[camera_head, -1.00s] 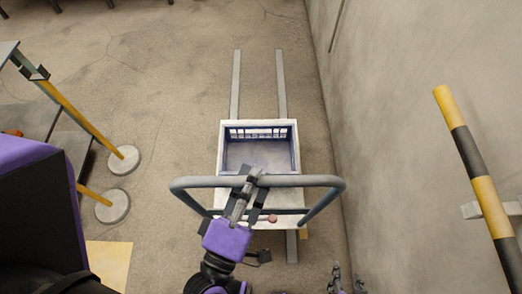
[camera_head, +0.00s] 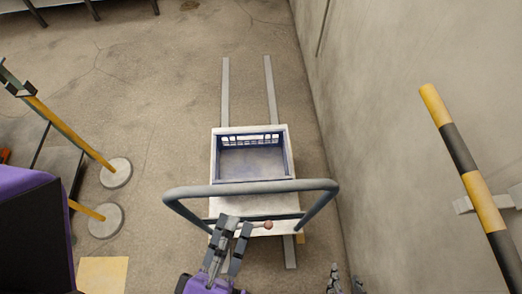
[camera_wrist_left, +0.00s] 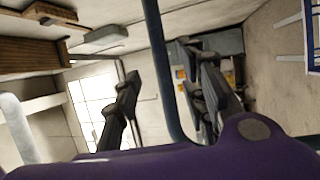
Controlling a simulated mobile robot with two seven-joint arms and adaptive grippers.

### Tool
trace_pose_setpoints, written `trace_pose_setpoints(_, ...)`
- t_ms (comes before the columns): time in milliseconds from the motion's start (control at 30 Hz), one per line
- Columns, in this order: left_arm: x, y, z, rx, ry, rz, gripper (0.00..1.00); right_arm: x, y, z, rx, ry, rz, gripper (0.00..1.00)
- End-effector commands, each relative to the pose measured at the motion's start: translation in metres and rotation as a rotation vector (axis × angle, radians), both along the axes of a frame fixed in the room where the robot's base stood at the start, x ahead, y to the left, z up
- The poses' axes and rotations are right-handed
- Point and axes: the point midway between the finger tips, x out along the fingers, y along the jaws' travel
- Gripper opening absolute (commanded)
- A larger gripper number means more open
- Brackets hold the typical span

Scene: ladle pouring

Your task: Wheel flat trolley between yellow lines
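The flat trolley (camera_head: 262,205) has a light deck, a blue crate (camera_head: 253,177) on it and a grey tubular push handle (camera_head: 250,187). It stands over two parallel floor strips (camera_head: 225,90), which look grey, not yellow. The strips run out ahead of it and also show behind it. My left gripper (camera_head: 231,225) is open, just on the near side of the handle's crossbar and apart from it. In the left wrist view, its spread fingers (camera_wrist_left: 165,85) have a grey bar between them in the picture. My right gripper (camera_head: 346,280) shows at the bottom edge, its fingers apart.
A concrete wall (camera_head: 400,60) runs along the right, with a yellow-black striped bar (camera_head: 465,165) nearer. At left are yellow posts (camera_head: 70,130) with round bases (camera_head: 115,172). A yellow floor patch (camera_head: 102,274) lies bottom left. Open floor (camera_head: 160,70) lies ahead and left.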

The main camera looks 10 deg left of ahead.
Motion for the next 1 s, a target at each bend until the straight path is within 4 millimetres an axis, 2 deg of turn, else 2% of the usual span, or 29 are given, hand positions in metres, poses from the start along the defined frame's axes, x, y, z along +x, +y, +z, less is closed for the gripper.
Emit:
trace_pose_setpoints(100, -0.017, 0.002, -0.004, -0.001, 0.003, 0.001, 0.39, 0.000, 0.000, 0.000, 0.000, 0.000, 0.000, 0.40)
trace_pose_setpoints(233, -0.026, 0.003, -0.005, -0.001, 0.003, 0.001, 0.39, 0.000, 0.000, 0.000, 0.000, 0.000, 0.000, 0.40)
trace_pose_setpoints(833, -0.027, 0.003, -0.005, 0.007, 0.001, 0.001, 0.39, 0.001, 0.000, 0.000, 0.001, -0.002, -0.001, 0.40)
trace_pose_setpoints(933, -0.027, -0.008, -0.016, 0.087, 0.033, -0.033, 0.39, 0.001, 0.000, 0.001, 0.001, -0.002, -0.001, 0.40)
trace_pose_setpoints(1000, -0.027, -0.024, -0.032, 0.205, 0.076, -0.100, 0.39, 0.001, 0.000, 0.000, 0.001, -0.001, -0.002, 0.40)
